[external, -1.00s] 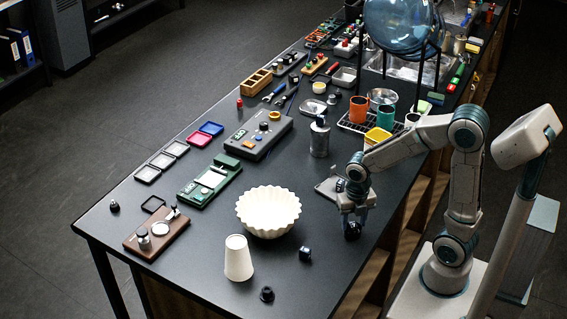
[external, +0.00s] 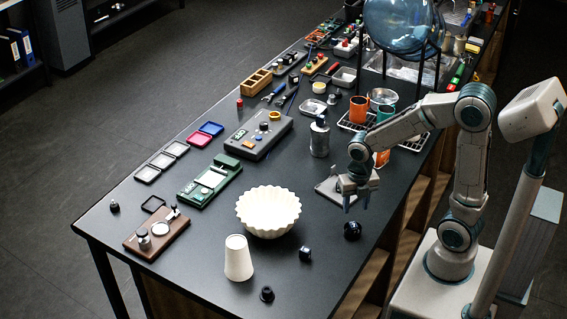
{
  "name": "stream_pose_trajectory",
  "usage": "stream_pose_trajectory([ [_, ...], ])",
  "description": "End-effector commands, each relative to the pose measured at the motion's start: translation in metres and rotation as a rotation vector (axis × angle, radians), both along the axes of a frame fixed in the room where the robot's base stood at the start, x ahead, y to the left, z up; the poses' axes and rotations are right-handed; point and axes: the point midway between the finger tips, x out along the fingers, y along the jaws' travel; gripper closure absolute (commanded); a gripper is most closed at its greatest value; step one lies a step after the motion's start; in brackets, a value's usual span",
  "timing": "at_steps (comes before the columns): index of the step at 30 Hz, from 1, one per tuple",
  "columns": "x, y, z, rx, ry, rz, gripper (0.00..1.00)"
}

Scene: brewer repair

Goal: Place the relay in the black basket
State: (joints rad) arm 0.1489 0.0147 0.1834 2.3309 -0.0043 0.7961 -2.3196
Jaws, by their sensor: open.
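I cannot tell for sure which part is the relay. A small dark blue-black block (external: 305,254) lies on the table right of the white cup. A rounder black part (external: 352,230) lies near the table's right edge. My gripper (external: 356,207) is open and empty, pointing down just above this round black part and apart from it. No black basket is clearly recognisable. A small black square-rimmed tray (external: 153,204) sits at the far left, behind the brown wooden board.
A white fluted bowl (external: 268,229) and an upturned white cup (external: 239,258) stand left of my gripper. A metal canister (external: 319,137) and a grey flat plate (external: 328,189) are behind it. A green device (external: 208,181) lies further left. The front right table top is mostly clear.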

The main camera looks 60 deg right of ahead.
Motion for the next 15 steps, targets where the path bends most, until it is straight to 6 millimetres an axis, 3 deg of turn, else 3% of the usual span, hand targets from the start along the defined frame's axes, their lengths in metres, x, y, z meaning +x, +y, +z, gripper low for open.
stream_pose_trajectory([
  [8, -0.002, -0.001, 0.005, -0.003, -0.011, -0.071, 0.55],
  [15, -0.016, -0.003, 0.031, 0.002, -0.079, -0.501, 0.55],
])
